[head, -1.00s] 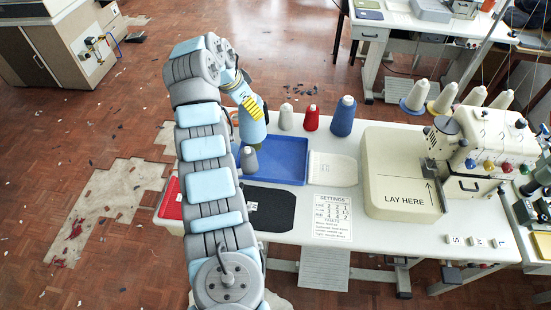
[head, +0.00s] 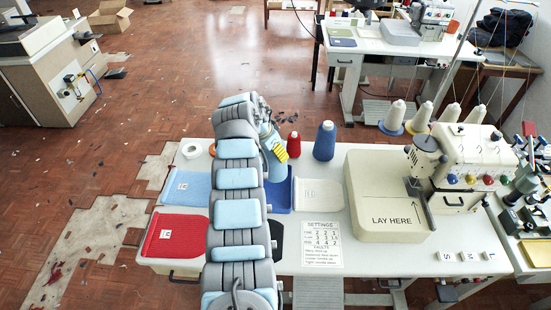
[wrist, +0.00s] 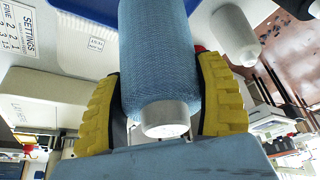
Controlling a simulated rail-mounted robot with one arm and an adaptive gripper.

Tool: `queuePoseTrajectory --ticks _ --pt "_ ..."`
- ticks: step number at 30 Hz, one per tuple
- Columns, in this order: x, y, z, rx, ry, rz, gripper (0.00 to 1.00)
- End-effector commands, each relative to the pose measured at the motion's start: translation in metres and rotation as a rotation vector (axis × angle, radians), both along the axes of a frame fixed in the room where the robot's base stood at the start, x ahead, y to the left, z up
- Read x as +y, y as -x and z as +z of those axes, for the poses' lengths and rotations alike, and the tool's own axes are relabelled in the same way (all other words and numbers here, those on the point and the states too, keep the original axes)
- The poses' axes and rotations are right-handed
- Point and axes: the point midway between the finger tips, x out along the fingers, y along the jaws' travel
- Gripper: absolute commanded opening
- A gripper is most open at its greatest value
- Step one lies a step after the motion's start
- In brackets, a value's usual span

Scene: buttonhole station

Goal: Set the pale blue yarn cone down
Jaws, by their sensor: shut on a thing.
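The pale blue yarn cone (wrist: 160,60) fills the middle of the wrist view, its white tip (wrist: 165,118) towards my palm. My gripper (wrist: 165,105) is shut on it, one yellow finger on each side. In the head view, my gripper (head: 281,152) is at the back of the table, with the pale blue cone (head: 277,170) partly behind my arm, seen over or beside the blue tray (head: 283,203). I cannot tell whether its base touches anything. A pale blue mat (head: 186,187) lies bare on the left.
A red cone (head: 293,146) and a dark blue cone (head: 325,142) stand close right of my gripper. A white cone (wrist: 235,35) shows in the wrist view. Red mat (head: 176,237), cream mat (head: 319,195) and settings card (head: 322,244) lie flat. The machine (head: 385,190) stands right.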

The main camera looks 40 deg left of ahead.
Motion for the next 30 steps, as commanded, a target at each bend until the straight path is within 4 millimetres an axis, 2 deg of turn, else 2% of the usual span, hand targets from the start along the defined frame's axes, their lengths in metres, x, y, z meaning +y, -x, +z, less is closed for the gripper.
queuePoseTrajectory --ticks 5,12,23,24,26,27,30 --pt "-0.004 -0.004 -0.006 0.001 0.002 -0.002 0.31" --pt "-0.003 -0.003 -0.035 -0.001 0.002 0.001 0.31" --pt "-0.003 -0.003 -0.039 -0.001 0.001 0.001 0.31" --pt "-0.003 -0.003 -0.038 -0.001 0.001 0.001 0.78" --pt "-0.003 -0.003 -0.038 -0.001 0.001 0.001 0.95" --pt "-0.003 -0.003 -0.038 -0.001 0.001 0.001 1.00" --pt "-0.003 -0.003 -0.038 -0.001 0.001 0.001 1.00"
